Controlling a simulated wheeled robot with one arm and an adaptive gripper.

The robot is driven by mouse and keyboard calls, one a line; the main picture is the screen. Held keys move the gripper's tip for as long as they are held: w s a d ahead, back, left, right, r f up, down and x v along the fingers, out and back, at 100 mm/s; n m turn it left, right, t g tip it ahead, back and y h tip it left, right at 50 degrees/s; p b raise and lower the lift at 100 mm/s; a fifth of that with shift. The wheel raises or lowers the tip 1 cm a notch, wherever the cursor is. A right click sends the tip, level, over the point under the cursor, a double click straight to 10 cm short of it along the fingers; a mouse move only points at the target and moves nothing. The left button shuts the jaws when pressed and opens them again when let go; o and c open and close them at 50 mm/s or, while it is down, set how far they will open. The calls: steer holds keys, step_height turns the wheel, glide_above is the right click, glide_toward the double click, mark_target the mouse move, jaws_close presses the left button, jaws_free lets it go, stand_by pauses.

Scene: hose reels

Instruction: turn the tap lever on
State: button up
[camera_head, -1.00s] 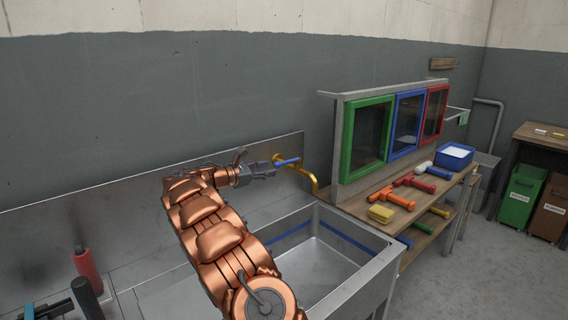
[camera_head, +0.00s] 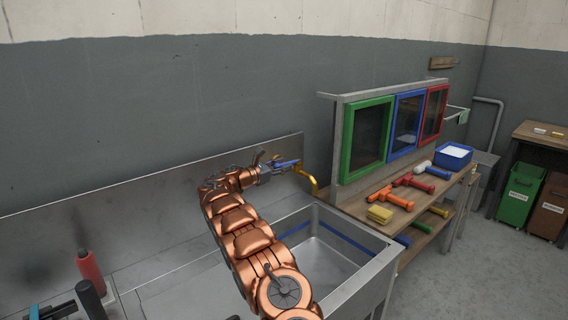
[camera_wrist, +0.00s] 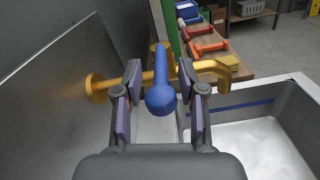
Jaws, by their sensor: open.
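The tap is a brass pipe (camera_wrist: 212,66) that comes out of the steel back panel over the sink and curves down at its spout; it also shows in the head view (camera_head: 309,180). Its blue lever (camera_wrist: 160,92) has a rounded end that points toward the wrist camera. My gripper (camera_wrist: 162,80) is open, with one finger on each side of the lever and a visible gap at both. In the head view my gripper (camera_head: 272,168) is at the tap and hides part of the lever (camera_head: 287,163).
The steel sink basin (camera_head: 385,262) lies below and right of my arm. A red bottle (camera_head: 90,270) stands at left.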

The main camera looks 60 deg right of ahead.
steer(key=shift+s+d, duration=0.2)
steer(key=shift+d, duration=0.4)
jaws_close()
